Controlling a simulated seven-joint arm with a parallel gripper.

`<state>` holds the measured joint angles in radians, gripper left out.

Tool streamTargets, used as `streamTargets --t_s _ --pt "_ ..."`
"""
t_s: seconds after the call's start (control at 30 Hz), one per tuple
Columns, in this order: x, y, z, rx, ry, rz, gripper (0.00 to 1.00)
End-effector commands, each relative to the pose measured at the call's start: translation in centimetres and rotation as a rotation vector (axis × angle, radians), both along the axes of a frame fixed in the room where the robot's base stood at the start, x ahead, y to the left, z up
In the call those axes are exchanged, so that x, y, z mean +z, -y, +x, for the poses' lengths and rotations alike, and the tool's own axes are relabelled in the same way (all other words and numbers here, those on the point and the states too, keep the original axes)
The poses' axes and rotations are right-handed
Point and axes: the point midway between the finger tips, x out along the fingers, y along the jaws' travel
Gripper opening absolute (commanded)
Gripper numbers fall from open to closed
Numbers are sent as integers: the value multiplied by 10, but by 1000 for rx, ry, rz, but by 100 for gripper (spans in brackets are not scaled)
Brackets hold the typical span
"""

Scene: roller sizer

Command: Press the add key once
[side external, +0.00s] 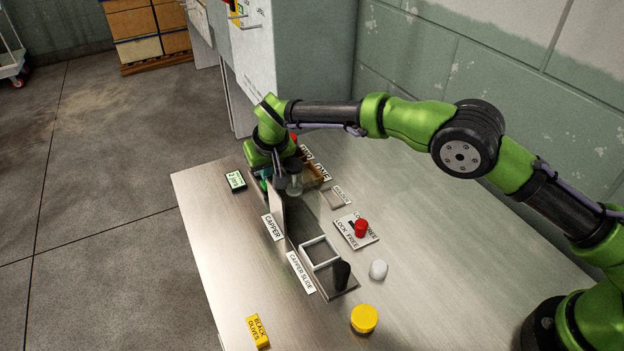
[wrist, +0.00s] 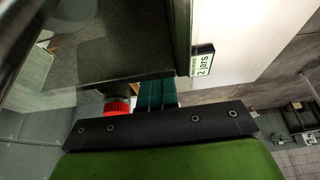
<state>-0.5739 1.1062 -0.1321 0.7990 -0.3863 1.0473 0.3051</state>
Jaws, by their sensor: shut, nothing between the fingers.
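My gripper (side external: 265,183) is at the far end of the bench, beside the capper and low near its upright panel. Its teal fingers (wrist: 157,94) are together with nothing between them. A small display reading "2 jars" (wrist: 203,64) is just beyond the fingers to the right in the wrist view; it also shows on the bench left of my gripper in the side view (side external: 235,181). A red round part (wrist: 117,106) sits left of the fingers in the wrist view. I cannot make out a key marked add; my gripper and wrist hide part of that area.
The capper slide has a white square frame (side external: 319,252) and a black post (side external: 342,273). A red knob (side external: 361,228) stands on a lock/free plate. The bench's right side is clear.

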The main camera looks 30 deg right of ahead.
Motion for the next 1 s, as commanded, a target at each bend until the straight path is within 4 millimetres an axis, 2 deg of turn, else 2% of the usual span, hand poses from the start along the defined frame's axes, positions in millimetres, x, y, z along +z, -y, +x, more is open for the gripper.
streamTargets --t_s 0.37,0.8,1.0 --pt "3 0 0 0 1 1 0" --pt "44 0 1 0 3 0 0" --pt "51 0 0 0 1 0 0"
